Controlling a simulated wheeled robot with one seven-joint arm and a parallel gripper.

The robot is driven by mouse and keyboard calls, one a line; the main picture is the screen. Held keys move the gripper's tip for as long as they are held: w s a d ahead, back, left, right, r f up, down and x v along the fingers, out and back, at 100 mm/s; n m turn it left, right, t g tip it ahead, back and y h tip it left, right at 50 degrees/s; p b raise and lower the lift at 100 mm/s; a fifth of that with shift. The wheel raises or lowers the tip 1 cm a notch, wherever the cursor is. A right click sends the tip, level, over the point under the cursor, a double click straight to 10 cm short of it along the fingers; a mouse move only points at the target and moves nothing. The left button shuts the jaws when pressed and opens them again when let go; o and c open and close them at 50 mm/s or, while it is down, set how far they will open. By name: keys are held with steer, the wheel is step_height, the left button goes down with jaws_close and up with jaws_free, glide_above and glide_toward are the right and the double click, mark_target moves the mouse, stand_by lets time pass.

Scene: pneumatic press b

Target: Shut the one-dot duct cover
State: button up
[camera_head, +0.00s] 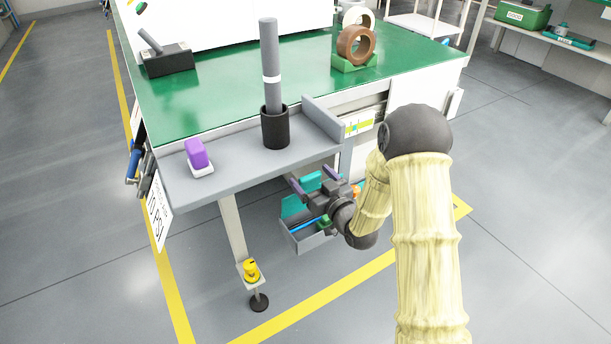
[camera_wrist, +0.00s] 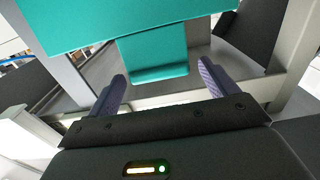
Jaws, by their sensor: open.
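A teal panel (camera_wrist: 120,22) with a smaller teal tab (camera_wrist: 157,58) fills the top of the wrist view. It looks like the duct cover, but I see no dot on it. Teal surfaces (camera_head: 293,206) also show under the workbench shelf in the head view, partly hidden by my gripper. My gripper (camera_wrist: 162,72) is open, with its two purple-grey fingers on either side of the tab in the picture. I cannot tell whether they touch it. In the head view my gripper (camera_head: 309,176) is just below the shelf's front edge.
The grey shelf (camera_head: 230,165) holds a purple-and-white block (camera_head: 197,156) and a black cup (camera_head: 275,128) with a grey rod. Below is an open grey drawer (camera_head: 300,241) with coloured items. A table leg (camera_head: 234,228) stands left of it. The floor in front is clear.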

mark_target(310, 174)
steer(key=shift+b+x, duration=0.45)
steer(key=shift+x, duration=1.5)
steer(key=shift+s, duration=0.1)
steer(key=shift+c, duration=0.3)
steer(key=shift+d, duration=0.2)
steer(key=c, duration=1.3)
